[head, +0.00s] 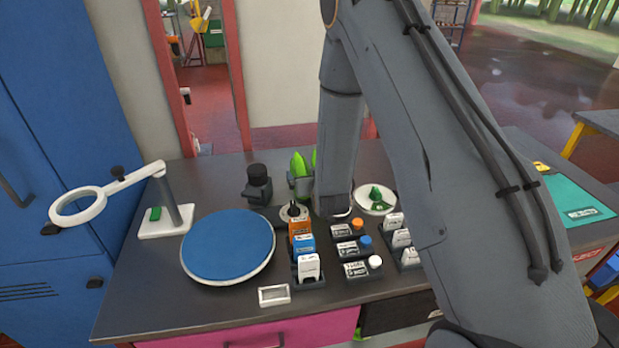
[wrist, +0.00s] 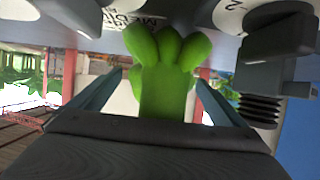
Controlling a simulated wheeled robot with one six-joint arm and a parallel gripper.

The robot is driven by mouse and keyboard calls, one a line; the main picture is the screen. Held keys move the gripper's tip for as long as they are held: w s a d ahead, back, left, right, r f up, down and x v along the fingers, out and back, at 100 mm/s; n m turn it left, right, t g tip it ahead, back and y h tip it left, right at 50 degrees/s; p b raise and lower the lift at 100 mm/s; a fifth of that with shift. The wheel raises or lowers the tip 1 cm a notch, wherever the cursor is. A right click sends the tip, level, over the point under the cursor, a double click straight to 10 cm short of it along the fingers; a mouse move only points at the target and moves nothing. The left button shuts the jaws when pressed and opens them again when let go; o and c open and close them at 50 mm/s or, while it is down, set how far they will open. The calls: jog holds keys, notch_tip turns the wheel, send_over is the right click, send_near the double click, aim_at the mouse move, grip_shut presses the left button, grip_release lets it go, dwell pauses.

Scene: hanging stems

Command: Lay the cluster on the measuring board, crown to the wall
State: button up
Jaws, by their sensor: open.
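A bright green cluster (wrist: 163,88) with several rounded lobes fills the middle of the wrist view. My gripper (wrist: 158,82) has its fingers spread on either side of it, with the cluster between them. I cannot tell whether either finger touches it. In the head view, green pieces (head: 300,165) stand upright beside my arm at the back of the bench, probably the same cluster. I cannot pick out a measuring board with a wall for certain.
The dark bench (head: 140,290) holds a blue round plate (head: 228,247), a white ring stand (head: 165,220), a black device (head: 258,185), labelled boxes (head: 303,248) and a white dish (head: 375,198) with a green piece. A teal panel (head: 570,202) lies at right. The front left bench is clear.

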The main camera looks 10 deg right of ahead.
jog(key=shift+c, duration=0.4)
jog(key=c, duration=1.8)
jog(key=shift+r, duration=0.15)
jog(key=shift+c, duration=1.1)
jog(key=shift+w+r, duration=0.1)
